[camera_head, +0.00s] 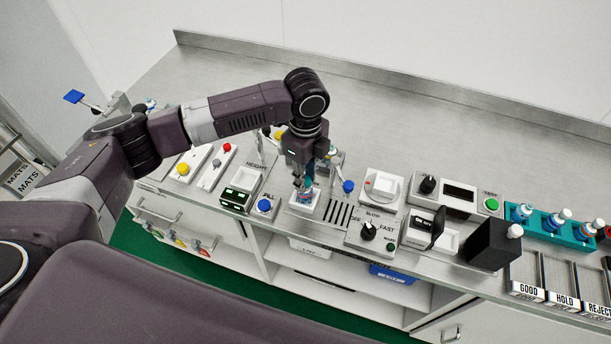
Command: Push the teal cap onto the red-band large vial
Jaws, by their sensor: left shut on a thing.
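My left gripper (304,182) points down over a small white station (306,207) near the front edge of the bench. It is shut on the teal cap (308,181), which shows only as a small patch between the fingers. Just below it, in the station, is a small vial (303,196) with red and blue on it. The fingers hide much of the vial. I cannot tell whether the cap is seated on it or just above it. My right gripper is not in view.
A blue knob (348,187) stands close to the right of the gripper, and a blue-button box (265,206) to the left. A dial box (371,235) and a black block (492,244) are further right. A teal rack (540,222) holds several vials. The back of the bench is clear.

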